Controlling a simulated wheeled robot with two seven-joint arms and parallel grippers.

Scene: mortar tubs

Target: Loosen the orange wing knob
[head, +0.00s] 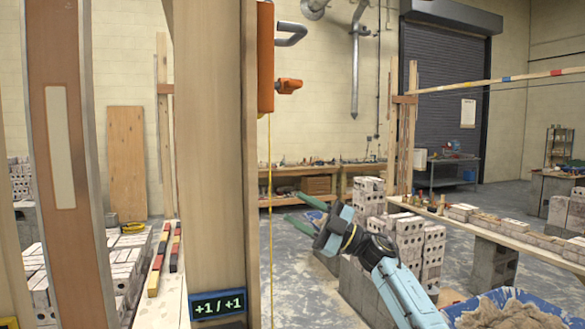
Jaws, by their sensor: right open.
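The orange wing knob (289,86) sticks out to the right from the lower side of an orange housing (265,60). The housing is fixed to the right edge of a tall wooden post (212,160). A grey bent handle (292,33) sits above the knob. My right gripper (284,206) is below the knob, clearly apart from it, with its green fingers spread and pointing left toward the post. Nothing is between the fingers. My left gripper is not in view.
A yellow line (270,200) hangs from the housing, left of my right gripper. A small display (218,306) reading "+1 / +1" is on the post. Brick stacks (410,240), a plank (490,228) and a blue mortar tub (515,308) stand to the right.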

